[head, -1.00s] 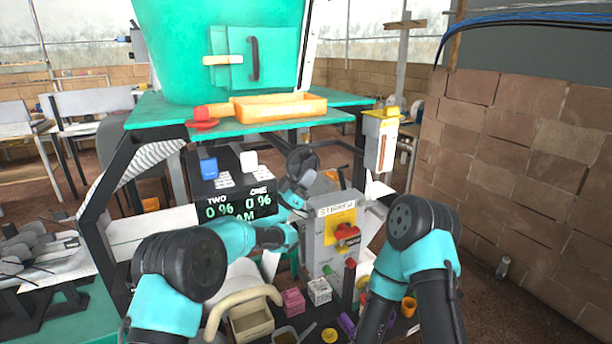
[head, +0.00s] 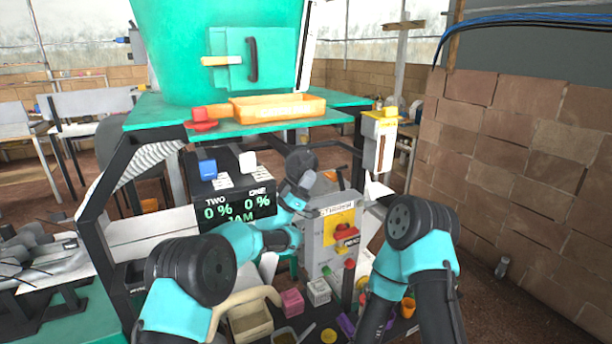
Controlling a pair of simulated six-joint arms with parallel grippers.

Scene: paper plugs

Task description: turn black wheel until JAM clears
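The dark display box (head: 238,195) under the green table reads TWO 0 %, ONE 0 % and, in green below, JAM, partly covered by my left arm. My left arm reaches in past the box's right side, and my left gripper (head: 309,180) is at its far end, small and partly hidden. A black round part (head: 300,159) shows there; I cannot tell whether it is the black wheel or my own wrist. The wheel is not clearly seen elsewhere. I cannot see the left fingers well enough to tell their state. My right arm is folded at the lower right, its gripper out of view.
A grey control box (head: 330,242) with a red knob (head: 345,232) stands close right of my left forearm. An orange tray (head: 278,106) and a red button (head: 200,117) are on the green table (head: 150,112). Small boxes and a beige basket (head: 247,318) crowd the lower front.

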